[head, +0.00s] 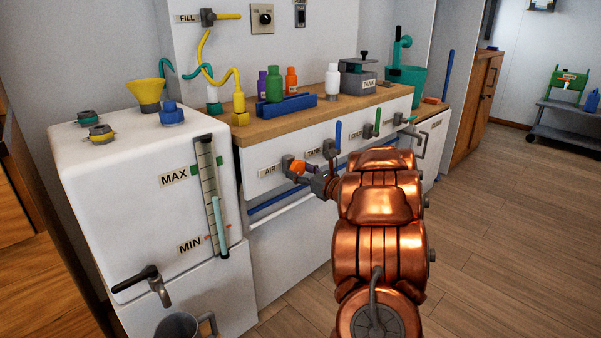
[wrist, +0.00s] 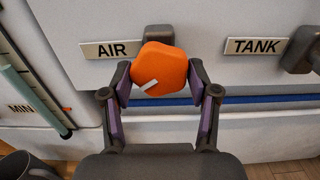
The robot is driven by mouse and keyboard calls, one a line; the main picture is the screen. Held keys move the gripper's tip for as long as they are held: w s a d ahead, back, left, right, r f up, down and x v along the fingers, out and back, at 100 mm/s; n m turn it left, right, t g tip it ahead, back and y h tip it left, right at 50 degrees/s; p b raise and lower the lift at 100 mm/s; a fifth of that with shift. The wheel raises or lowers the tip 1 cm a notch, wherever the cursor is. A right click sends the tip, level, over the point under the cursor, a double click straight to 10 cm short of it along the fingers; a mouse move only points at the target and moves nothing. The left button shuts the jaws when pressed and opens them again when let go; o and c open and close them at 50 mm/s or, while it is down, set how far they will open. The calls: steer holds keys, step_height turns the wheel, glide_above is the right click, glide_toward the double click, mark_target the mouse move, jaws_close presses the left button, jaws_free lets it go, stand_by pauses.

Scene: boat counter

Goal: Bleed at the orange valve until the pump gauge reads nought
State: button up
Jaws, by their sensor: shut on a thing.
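The orange valve (wrist: 160,68) is a rounded knob on the white panel, right of the AIR label (wrist: 112,49). A short white mark shows on its lower left face. The orange valve also shows in the head view (head: 301,167), partly hidden by my gripper. My gripper (wrist: 160,88) has its two purple-padded fingers on either side of the knob and is shut on it. In the head view my gripper (head: 308,177) reaches the panel from the right.
Right of the valve are the TANK fitting (wrist: 300,50) and handles, including a blue lever (head: 338,133) and a green one (head: 377,121). A blue rail (wrist: 240,99) runs below. A white tank (head: 130,185) with a sight tube stands left.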

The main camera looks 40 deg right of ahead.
steer(key=shift+c, duration=1.2)
steer(key=shift+m, duration=0.4)
steer(key=m, duration=0.4)
steer(key=shift+r+m, duration=0.15)
steer(key=shift+m, duration=0.25)
steer(key=m+p, duration=0.2)
steer(key=m, duration=0.1)
steer(key=m+p, duration=0.1)
steer(key=m, duration=0.2)
steer(key=shift+a+r+p, duration=0.1)
steer(key=shift+r+p, duration=0.1)
steer(key=shift+p, duration=0.2)
steer(key=m+p, duration=0.5)
steer(key=m, duration=0.1)
steer(key=shift+r+m, duration=0.15)
steer(key=shift+m, duration=0.15)
steer(key=m+p, duration=0.4)
steer(key=shift+m+p, duration=1.05)
steer(key=shift+m, duration=0.35)
